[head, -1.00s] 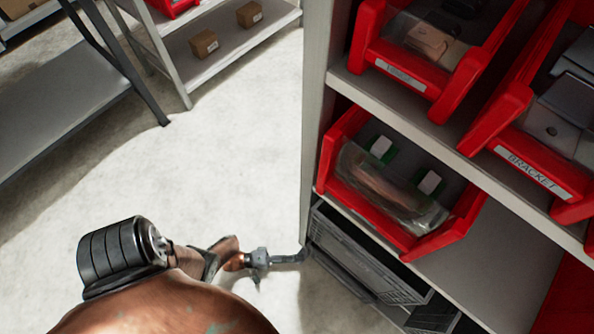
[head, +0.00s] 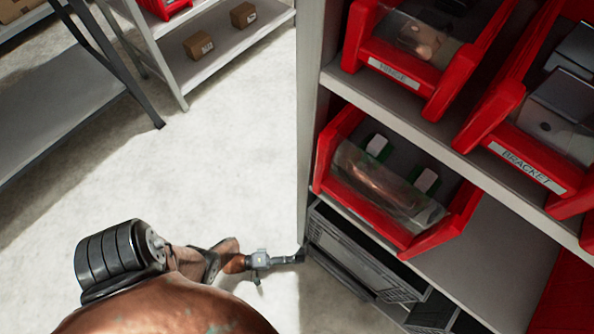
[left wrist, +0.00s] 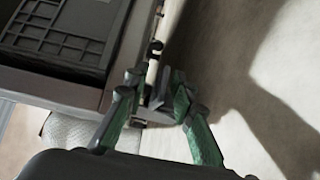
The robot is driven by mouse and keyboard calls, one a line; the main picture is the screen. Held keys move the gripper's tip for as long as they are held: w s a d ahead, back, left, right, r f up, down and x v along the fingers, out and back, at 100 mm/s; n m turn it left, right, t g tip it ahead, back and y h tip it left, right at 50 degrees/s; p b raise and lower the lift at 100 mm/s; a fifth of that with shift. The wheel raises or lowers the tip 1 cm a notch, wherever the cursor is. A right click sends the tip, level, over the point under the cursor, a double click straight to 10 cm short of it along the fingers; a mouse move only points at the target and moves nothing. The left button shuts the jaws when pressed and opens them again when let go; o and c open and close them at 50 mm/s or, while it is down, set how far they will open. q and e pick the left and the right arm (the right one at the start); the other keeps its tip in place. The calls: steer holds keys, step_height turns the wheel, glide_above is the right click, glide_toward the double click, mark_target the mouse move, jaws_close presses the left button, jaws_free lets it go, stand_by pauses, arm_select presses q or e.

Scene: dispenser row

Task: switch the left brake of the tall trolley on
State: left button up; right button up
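The tall trolley (head: 309,120) stands right of centre in the head view, with a grey corner post and shelves of red bins. My left gripper (head: 289,258) is low beside the foot of that post; whether it touches is unclear. In the left wrist view, its green-padded fingers (left wrist: 153,88) are apart at the trolley's bottom corner. A small grey part shows between them, and a dark hook-shaped piece (left wrist: 155,47) lies just beyond. I cannot make out the left brake or its position; the fingers and the corner cover that area. My right gripper is not in view.
Red bins (head: 395,205) and a dark grey crate (head: 365,262) sit on the trolley. A grey shelf rack (head: 225,50) with small boxes and a grey bench (head: 60,110) stand at the left and back. Pale floor (head: 210,150) between them is clear.

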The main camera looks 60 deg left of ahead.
arm_select(q)
steer(key=v, duration=0.6)
steer(key=shift+a, duration=0.15)
steer(key=shift+s+a, duration=0.2)
steer(key=shift+s, duration=0.5)
